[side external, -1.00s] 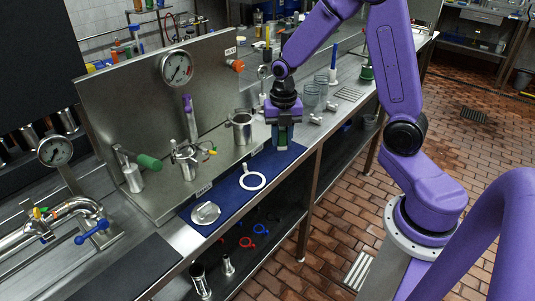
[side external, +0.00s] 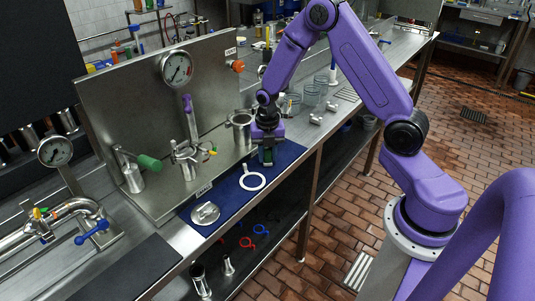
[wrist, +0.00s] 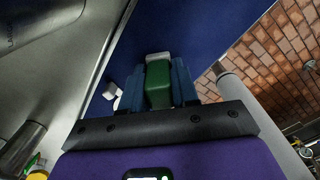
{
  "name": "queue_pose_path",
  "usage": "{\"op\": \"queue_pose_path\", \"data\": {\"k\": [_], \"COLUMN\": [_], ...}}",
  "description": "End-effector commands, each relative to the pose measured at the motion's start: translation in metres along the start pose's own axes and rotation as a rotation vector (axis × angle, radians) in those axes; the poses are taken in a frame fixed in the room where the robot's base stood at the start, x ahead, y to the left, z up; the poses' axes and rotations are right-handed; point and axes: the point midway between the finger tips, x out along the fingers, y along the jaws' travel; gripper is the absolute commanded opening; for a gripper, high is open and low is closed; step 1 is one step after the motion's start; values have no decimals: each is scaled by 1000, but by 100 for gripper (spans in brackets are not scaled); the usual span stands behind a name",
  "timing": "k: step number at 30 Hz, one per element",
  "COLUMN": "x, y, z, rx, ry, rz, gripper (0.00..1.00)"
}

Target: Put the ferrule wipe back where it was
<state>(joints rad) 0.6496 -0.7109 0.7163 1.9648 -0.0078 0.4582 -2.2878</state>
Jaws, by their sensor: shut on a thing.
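My gripper (side external: 267,154) is shut on a small green block with a pale end, which I take to be the ferrule wipe (wrist: 158,85). In the wrist view the green block sits between my two blue fingers (wrist: 158,88), its pale end pointing away from my palm. In the side view my gripper is low over the far right part of the blue mat (side external: 235,197), behind the white ring. Whether the block touches the mat cannot be told.
A white ring (side external: 253,171) and a metal disc (side external: 206,213) lie on the mat. A steel cup (side external: 240,122) stands close left of my gripper. Glass beakers (side external: 311,95) stand behind to the right. A gauge panel (side external: 150,85) borders the left.

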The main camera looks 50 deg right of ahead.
Motion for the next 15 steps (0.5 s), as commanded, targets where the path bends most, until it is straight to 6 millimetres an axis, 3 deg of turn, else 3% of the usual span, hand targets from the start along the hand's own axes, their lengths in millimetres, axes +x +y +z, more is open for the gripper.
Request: {"op": "queue_pose_path", "data": {"k": [11, 12, 14, 15], "x": [3, 3, 3, 3], "y": [0, 0, 0, 0], "z": [0, 0, 0, 0], "rx": [0, 0, 0, 0], "ry": [0, -1, -1, -1], "rz": [0, 1, 1, 1], "gripper": [0, 39, 55, 55]}}
